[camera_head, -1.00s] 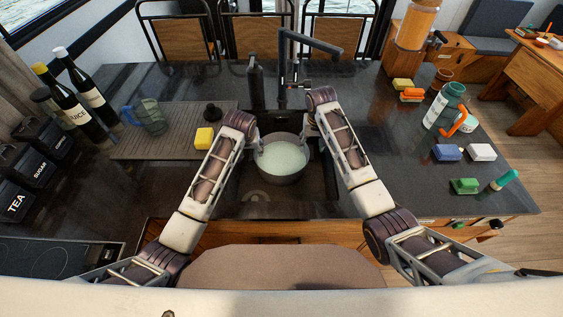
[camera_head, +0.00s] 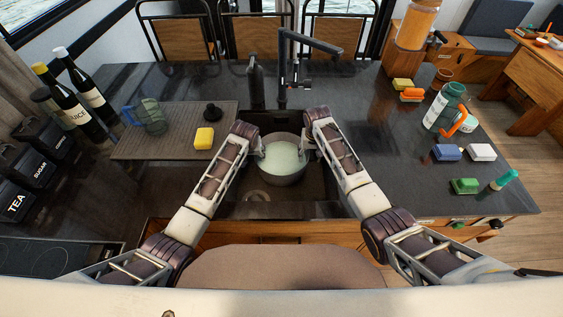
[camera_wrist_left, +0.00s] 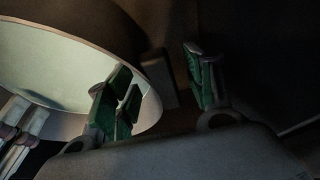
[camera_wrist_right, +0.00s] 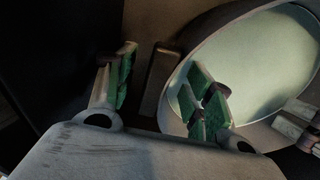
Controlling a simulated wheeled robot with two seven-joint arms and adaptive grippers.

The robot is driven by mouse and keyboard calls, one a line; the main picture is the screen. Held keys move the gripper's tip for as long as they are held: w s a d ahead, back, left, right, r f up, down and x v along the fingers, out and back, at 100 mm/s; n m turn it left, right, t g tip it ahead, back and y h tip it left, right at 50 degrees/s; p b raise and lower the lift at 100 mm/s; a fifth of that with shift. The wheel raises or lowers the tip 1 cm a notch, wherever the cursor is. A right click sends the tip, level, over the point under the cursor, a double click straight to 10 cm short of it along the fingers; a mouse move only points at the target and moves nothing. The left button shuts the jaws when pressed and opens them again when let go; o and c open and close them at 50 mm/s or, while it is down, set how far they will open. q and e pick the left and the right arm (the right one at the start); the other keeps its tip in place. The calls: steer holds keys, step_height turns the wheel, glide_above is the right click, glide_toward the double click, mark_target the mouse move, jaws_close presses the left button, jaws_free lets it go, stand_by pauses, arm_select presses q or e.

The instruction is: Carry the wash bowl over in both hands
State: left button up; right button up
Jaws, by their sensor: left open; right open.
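The wash bowl (camera_head: 283,176) is grey and round, holds pale greenish water, and sits upright in the dark sink (camera_head: 318,190). My left gripper (camera_head: 260,148) is at its left side and my right gripper (camera_head: 306,147) at its right side. In the left wrist view my left gripper (camera_wrist_left: 158,80) is open, one finger over the bowl (camera_wrist_left: 75,60) and the other outside, a small block-like tab between them. In the right wrist view my right gripper (camera_wrist_right: 163,85) is open around a similar tab beside the bowl (camera_wrist_right: 250,65). Whether the fingers touch is unclear.
A black tap (camera_head: 287,75) stands behind the sink. A yellow sponge (camera_head: 204,138) lies on the drainboard (camera_head: 165,152) at left. Bottles and canisters stand far left. Sponges, soap blocks and a white-green bottle (camera_head: 443,107) are at right.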

arm_select(q)
jaws_close()
arm_select(e)
jaws_close()
arm_select(q)
steer(key=shift+w+r, duration=0.1)
arm_select(e)
steer(key=shift+w+r, duration=0.1)
stand_by(0.3)
